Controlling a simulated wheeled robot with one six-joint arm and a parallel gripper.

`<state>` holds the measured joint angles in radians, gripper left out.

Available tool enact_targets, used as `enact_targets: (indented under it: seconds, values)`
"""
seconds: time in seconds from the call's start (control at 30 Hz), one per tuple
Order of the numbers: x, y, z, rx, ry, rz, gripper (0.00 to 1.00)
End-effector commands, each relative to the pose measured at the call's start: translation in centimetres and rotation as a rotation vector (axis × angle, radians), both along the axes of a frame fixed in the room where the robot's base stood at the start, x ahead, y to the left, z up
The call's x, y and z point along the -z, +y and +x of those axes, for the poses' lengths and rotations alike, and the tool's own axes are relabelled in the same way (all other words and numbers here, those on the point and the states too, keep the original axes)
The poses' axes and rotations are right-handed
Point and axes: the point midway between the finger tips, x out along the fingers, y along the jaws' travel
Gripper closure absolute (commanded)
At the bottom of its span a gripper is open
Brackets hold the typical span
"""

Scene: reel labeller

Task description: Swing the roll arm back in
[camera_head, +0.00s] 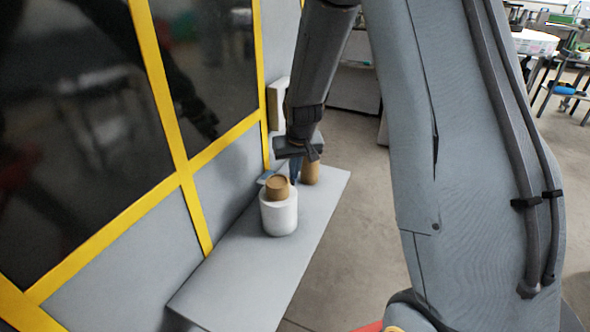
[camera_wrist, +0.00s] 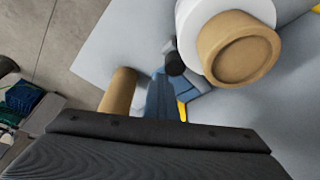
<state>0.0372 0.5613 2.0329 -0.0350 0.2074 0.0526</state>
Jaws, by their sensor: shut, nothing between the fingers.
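A white roll (camera_head: 278,215) with a brown core (camera_head: 278,187) stands on a grey shelf. In the wrist view the white roll (camera_wrist: 190,45) and its core (camera_wrist: 240,50) are at upper right. My gripper (camera_head: 294,178) points down just behind the roll, its blue fingers shut and empty. In the wrist view the fingers (camera_wrist: 160,90) come close to a small black knob (camera_wrist: 175,63) beside the roll; I cannot tell if they touch. The knob may belong to the roll arm, which is mostly hidden. A small blue-grey piece (camera_head: 265,178) shows left of the core.
A second brown cylinder (camera_head: 311,173) stands behind my gripper, also left of the fingers in the wrist view (camera_wrist: 119,92). The grey shelf (camera_head: 240,285) is bare toward the front. A machine wall with yellow frame (camera_head: 185,170) and dark windows borders its left. Open floor lies right.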

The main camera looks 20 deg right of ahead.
Motion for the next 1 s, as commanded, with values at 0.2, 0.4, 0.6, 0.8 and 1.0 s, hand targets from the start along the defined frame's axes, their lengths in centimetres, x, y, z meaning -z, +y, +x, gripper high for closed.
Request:
enact_targets:
  seconds: [0.2, 0.4, 0.6, 0.8, 1.0]
  values:
    - [0.1, 0.9, -0.5, -0.007, 0.008, 0.002, 1.00]
    - [0.2, 1.4, -0.6, -0.013, 0.011, 0.002, 1.00]
    - [0.2, 1.5, -0.7, -0.014, 0.014, 0.002, 1.00]
    - [-0.2, 1.8, -0.9, -0.017, 0.016, 0.002, 1.00]
    - [-2.3, 2.2, -1.0, -0.019, 0.012, 0.003, 1.00]
